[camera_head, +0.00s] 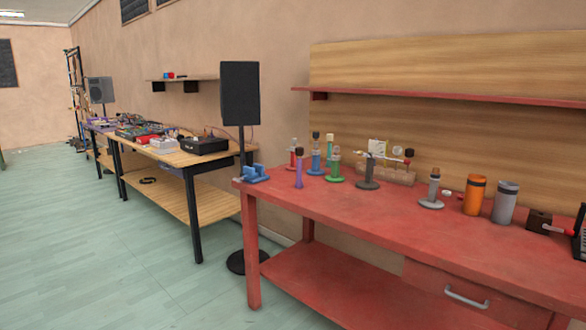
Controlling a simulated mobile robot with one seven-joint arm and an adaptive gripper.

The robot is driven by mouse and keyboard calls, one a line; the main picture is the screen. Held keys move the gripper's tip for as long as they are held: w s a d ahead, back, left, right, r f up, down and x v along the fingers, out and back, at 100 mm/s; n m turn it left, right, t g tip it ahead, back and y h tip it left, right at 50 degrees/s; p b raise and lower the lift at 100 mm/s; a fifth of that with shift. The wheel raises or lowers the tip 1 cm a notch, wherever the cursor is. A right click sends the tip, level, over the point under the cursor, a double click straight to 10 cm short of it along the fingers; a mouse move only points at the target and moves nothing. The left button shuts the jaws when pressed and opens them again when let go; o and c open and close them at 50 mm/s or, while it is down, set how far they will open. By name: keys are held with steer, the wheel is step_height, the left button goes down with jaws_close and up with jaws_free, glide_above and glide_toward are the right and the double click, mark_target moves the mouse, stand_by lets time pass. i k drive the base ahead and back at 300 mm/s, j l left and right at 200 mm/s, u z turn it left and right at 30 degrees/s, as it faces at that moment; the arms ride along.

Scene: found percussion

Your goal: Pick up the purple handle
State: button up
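The purple handle (299,181) stands upright near the left part of the red table (330,215), with a dark piece at its top. It is slim, and its front is unobstructed. A blue stand (316,162) and a green stand (335,170) are close behind and to its right. A blue clamp-like block (252,174) sits to its left at the table corner. My gripper is not in view.
A grey stand (368,175), another grey stand (433,190), an orange cup (473,196) and a grey cup (505,203) stand further right. A black speaker (240,95) rises behind the table's left end. The table's front strip is mostly clear, as is the floor (150,260) to the left.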

mark_target(299, 184)
steer(key=i+l+u, duration=0.2)
steer(key=i+l, duration=0.45)
steer(key=i, duration=0.35)
steer(key=i+l+u, duration=0.25)
steer(key=i+l, duration=0.6)
steer(key=i, duration=0.1)
